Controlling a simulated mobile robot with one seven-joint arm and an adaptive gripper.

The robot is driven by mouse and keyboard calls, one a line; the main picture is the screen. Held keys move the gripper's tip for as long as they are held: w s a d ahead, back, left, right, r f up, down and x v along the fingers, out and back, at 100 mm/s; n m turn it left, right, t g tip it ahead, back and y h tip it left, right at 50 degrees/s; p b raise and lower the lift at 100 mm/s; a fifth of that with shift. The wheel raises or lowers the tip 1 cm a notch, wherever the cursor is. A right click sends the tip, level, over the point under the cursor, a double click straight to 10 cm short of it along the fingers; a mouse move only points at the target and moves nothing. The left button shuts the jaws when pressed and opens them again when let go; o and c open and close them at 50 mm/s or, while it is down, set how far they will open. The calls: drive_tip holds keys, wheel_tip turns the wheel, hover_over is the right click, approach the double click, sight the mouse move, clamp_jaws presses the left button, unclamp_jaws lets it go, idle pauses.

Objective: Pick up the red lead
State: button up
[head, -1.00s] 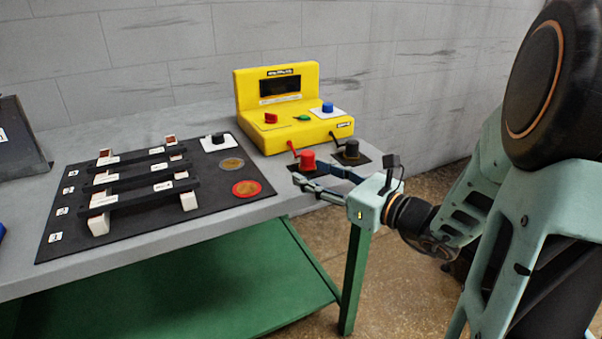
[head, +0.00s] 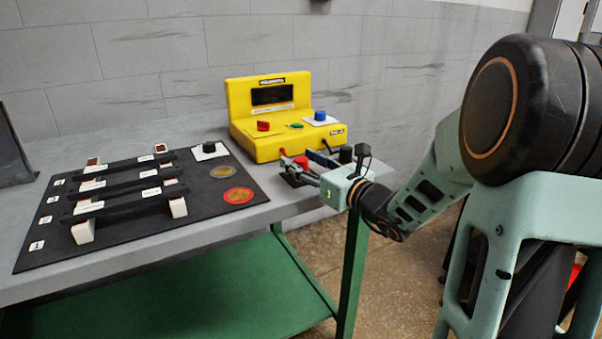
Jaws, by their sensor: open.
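The red lead (head: 301,162) is a small red plug near the front right edge of the table, just in front of the yellow unit (head: 268,97). A thin wire runs from it toward the unit. My gripper (head: 302,167) reaches in from the right at table height, with its fingers open around or right beside the red lead. The fingers partly hide the plug, and I cannot tell whether they touch it. The black lead (head: 346,153) stands just right of it, behind my gripper.
The yellow unit has a red knob (head: 263,126) and a blue knob (head: 320,116). A wall stands behind the table.

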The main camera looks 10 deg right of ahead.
drive_tip(key=shift+w+a, duration=0.1)
drive_tip(key=shift+w, duration=0.1)
drive_tip(key=c, duration=1.2)
clamp_jaws()
drive_tip(key=shift+r, duration=0.15)
